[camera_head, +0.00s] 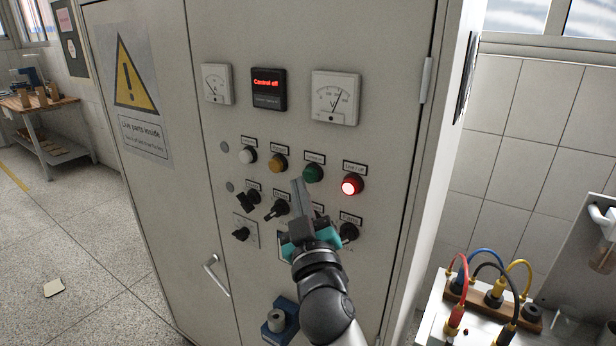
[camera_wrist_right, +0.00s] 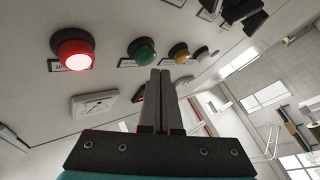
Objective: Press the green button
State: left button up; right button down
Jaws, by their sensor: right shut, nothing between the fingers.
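The green button (camera_head: 313,173) sits on the grey control cabinet (camera_head: 395,60), between an orange button (camera_head: 278,163) and a lit red button (camera_head: 352,184). My right gripper (camera_head: 297,182) is shut and empty, its fingertips just left of and slightly below the green button in the head view. In the right wrist view the shut fingers (camera_wrist_right: 160,72) point toward the panel, and the green button (camera_wrist_right: 142,51) shows just left of their tips. I cannot tell whether the fingers touch the panel. The left gripper is not in view.
A white button (camera_head: 247,156) is at the row's left end. Black rotary switches (camera_head: 277,209) stick out below the buttons, near my right gripper. Two gauges and a display (camera_head: 268,89) reading "Control off" are above. A bench with coloured cables (camera_head: 490,290) stands at the right.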

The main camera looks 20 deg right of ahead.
jog(key=shift+w+d, duration=0.1)
jog(key=shift+w+d, duration=0.2)
jog(key=shift+w+d, duration=0.25)
jog(key=shift+d, duration=0.15)
dwell(0.8)
dwell(0.3)
jog(key=shift+s+a, duration=0.55)
jog(key=shift+a, duration=0.15)
